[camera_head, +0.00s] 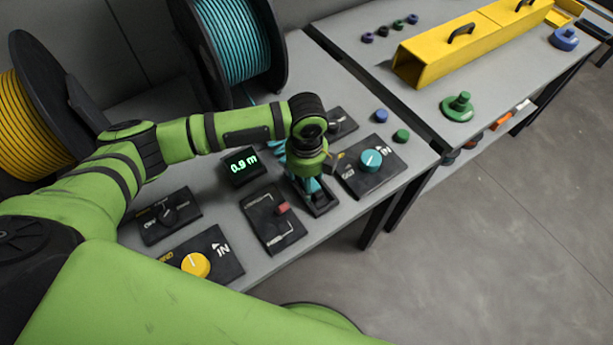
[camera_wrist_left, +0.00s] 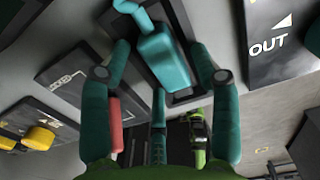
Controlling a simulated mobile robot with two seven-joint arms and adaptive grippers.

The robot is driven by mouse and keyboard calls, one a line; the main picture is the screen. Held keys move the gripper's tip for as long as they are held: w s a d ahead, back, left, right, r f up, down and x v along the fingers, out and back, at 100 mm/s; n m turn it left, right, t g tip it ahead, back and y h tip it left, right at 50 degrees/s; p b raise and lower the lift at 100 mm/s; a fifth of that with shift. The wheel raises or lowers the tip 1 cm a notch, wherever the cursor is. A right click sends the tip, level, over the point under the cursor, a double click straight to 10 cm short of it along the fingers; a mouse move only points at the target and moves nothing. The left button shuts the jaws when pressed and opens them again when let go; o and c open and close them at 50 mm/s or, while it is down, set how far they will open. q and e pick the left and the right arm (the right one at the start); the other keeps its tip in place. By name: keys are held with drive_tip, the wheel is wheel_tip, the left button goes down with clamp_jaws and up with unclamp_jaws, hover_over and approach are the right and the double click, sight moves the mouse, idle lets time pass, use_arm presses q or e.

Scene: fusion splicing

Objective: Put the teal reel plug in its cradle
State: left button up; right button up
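The teal reel plug (camera_wrist_left: 166,62) lies between the two fingers of my left gripper (camera_wrist_left: 160,48) in the left wrist view. The fingers are spread, with a visible gap on the plug's left side; contact on its right is unclear. The plug lies over a dark cradle (camera_wrist_left: 182,98); I cannot tell whether it is fully seated. In the head view my left gripper (camera_head: 310,180) points down over the black cradle (camera_head: 322,207) and mostly hides the teal plug (camera_head: 312,186). My right gripper is not in view.
A black panel with a red slider (camera_head: 283,208) stands just left of the cradle. A panel with a teal knob (camera_head: 371,160) is close on the right. A 0.9 m display (camera_head: 242,165) and the teal cable reel (camera_head: 236,45) are behind. The table's front edge is near.

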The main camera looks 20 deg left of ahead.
use_arm(q)
drive_tip(key=shift+r, duration=0.3)
wheel_tip(320, 180, up, 12)
drive_tip(key=b, duration=0.1)
drive_tip(key=shift+f, duration=0.15)
